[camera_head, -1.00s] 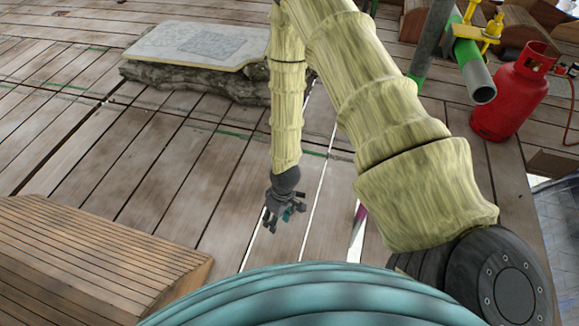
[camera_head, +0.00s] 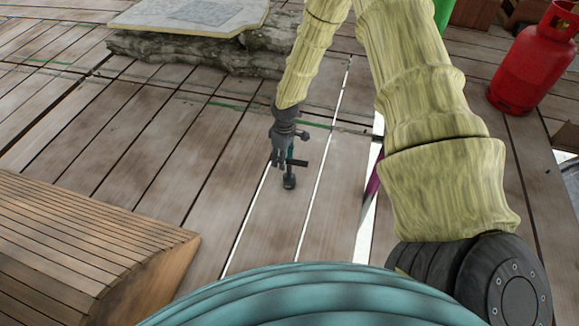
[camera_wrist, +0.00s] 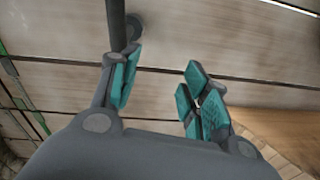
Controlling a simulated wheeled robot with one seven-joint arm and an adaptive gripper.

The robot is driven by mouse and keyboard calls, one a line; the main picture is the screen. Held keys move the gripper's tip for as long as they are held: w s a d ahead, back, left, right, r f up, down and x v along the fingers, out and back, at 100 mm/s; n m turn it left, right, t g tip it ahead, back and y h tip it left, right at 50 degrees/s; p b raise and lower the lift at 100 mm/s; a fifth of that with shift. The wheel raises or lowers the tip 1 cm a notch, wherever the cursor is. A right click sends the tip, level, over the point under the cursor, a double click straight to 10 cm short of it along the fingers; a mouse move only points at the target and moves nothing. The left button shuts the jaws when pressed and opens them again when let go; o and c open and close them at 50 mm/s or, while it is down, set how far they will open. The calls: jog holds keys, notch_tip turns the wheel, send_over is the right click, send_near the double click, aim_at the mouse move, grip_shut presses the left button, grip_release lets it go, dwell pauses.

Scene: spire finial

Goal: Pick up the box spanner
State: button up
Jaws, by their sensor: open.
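The box spanner (camera_head: 289,181) is a dark grey tool with a thin crossbar. It appears to stand upright on the deck boards in the head view, just in front of my gripper (camera_head: 283,156). In the wrist view its dark shaft or bar (camera_wrist: 117,24) and a rounded dark part show at the top, just past the left finger. My gripper is open, with teal pads apart and only deck boards visible between them (camera_wrist: 163,64). The spanner is beside the left finger, not between the pads. Whether finger and spanner touch is unclear.
A slatted wooden block (camera_head: 80,240) stands at the left front. A red gas cylinder (camera_head: 530,65) stands at the right. The deck (camera_head: 140,135) between has bright gaps and is otherwise clear.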

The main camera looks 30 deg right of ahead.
jog(key=b, duration=0.5)
send_over(289, 160)
jog(key=f, duration=0.3)
jog(key=shift+w+d+f+h, duration=0.1)
jog(key=shift+w+f+h, duration=0.1)
jog(key=shift+h, duration=0.2)
jog(key=shift+d+f+n, duration=0.1)
jog(key=shift+n, duration=0.2)
notch_tip(289, 160, down, 5)
jog(key=shift+f+b, duration=0.15)
jog(key=shift+b, duration=1.05)
jog(key=shift+f+b, duration=2.15)
jog(key=shift+f, duration=0.45)
jog(key=shift+r, duration=0.1)
grip_shut()
